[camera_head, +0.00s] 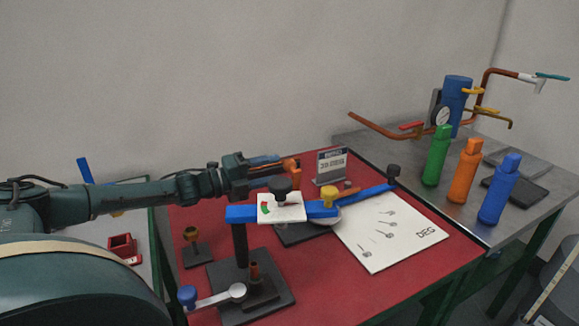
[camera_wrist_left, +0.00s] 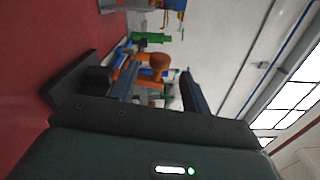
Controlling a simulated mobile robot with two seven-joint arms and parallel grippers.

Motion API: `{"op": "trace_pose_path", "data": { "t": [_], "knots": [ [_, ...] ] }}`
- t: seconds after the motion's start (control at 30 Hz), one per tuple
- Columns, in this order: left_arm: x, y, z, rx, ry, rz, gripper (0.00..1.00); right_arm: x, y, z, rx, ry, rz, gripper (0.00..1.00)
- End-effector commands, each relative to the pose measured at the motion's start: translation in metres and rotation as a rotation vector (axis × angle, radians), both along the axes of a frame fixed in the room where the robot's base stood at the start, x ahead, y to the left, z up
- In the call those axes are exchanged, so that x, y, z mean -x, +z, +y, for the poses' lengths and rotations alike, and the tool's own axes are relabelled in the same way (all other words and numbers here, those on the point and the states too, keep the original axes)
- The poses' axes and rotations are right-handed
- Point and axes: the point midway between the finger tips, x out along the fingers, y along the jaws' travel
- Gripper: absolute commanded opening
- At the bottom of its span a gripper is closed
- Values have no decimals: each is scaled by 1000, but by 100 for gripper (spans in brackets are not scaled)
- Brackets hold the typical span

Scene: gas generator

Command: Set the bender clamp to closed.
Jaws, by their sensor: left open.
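My left gripper (camera_head: 278,164) reaches in from the left above the red bench, behind the bender's blue arm. In the left wrist view the gripper (camera_wrist_left: 158,88) has its two dark fingers apart. An orange part (camera_head: 290,172) shows at the fingertips in the head view. In the wrist view an orange part (camera_wrist_left: 152,62) shows between and beyond the fingers; I cannot tell whether they touch it. The bender's blue arm (camera_head: 355,200) carries a black knob (camera_head: 280,187), a yellow knob (camera_head: 328,196) and a white plate with a red-green mark (camera_head: 284,210). Which part is the clamp is unclear.
A white sheet marked DEG (camera_head: 400,245) lies on the red bench (camera_head: 440,265). A small sign (camera_head: 331,165) stands behind. Green (camera_head: 436,158), orange (camera_head: 465,172) and blue (camera_head: 499,190) bottles stand on the grey table at right. A lever with a blue knob (camera_head: 188,296) juts out in front.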

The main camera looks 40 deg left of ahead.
Motion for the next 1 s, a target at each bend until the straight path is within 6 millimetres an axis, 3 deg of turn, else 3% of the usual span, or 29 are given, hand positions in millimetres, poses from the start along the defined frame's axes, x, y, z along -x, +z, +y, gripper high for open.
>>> {"op": "trace_pose_path", "data": {
  "t": [0.4, 0.83, 1.0],
  "knots": [
    [-46, 1, -24, 0, 0, -2, 48, 0, 0, 3, -2, 7, 28, 36],
    [-52, 0, -27, 0, 0, 0, 47, -2, -4, 5, -3, 10, 34, 36],
    [-52, 0, -27, 0, -1, 0, 33, -2, -4, 5, -3, 10, 32, 36]
  ]
}}
